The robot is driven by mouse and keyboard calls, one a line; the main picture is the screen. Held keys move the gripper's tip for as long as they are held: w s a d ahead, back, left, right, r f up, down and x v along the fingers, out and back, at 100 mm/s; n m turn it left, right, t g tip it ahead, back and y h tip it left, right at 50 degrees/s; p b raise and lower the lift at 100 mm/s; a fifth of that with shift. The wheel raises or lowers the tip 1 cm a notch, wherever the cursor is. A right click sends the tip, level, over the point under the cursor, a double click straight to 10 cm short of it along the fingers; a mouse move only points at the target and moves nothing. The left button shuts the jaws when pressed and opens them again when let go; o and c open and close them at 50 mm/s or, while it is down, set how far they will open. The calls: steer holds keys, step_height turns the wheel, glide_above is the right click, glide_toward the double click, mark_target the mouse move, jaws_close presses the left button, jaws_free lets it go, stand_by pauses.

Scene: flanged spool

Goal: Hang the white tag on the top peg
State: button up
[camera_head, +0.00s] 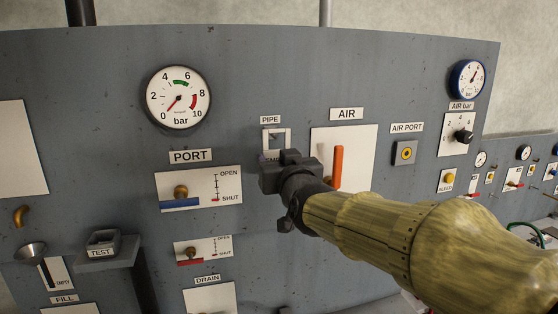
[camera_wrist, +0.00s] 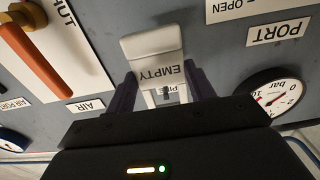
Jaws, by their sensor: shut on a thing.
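The white tag (camera_head: 286,138) reads EMPTY and has a square window. It is at the panel just below the PIPE label (camera_head: 270,120), with its lower part hidden by my gripper (camera_head: 277,163). A small grey peg (camera_head: 275,139) shows in the window; I cannot tell whether the tag hangs around it or is only in front. In the wrist view the tag (camera_wrist: 155,48) appears upside down between the two fingers of my gripper (camera_wrist: 160,88), which is shut on it. A small dark piece shows within its window.
To the right is the AIR plate (camera_head: 360,140) with an orange lever (camera_head: 338,167). To the left are the PORT plate (camera_head: 170,188) and a bar gauge (camera_head: 178,97). A TEST shelf (camera_head: 104,258) juts out at lower left. My arm covers the lower right.

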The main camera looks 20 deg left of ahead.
steer(key=shift+w+a, duration=0.35)
steer(key=shift+w, duration=0.2)
steer(key=shift+w+a+f, duration=0.4)
steer(key=shift+w+f, duration=0.05)
steer(key=shift+w, duration=0.2)
steer(key=o, duration=1)
steer(key=shift+o, duration=0.2)
steer(key=shift+s+d+b, duration=0.1)
steer(key=shift+s+b, duration=0.05)
steer(key=shift+b, duration=0.25)
steer(key=b+v, duration=0.8)
steer(key=v, duration=0.9)
steer(key=shift+d, duration=0.1)
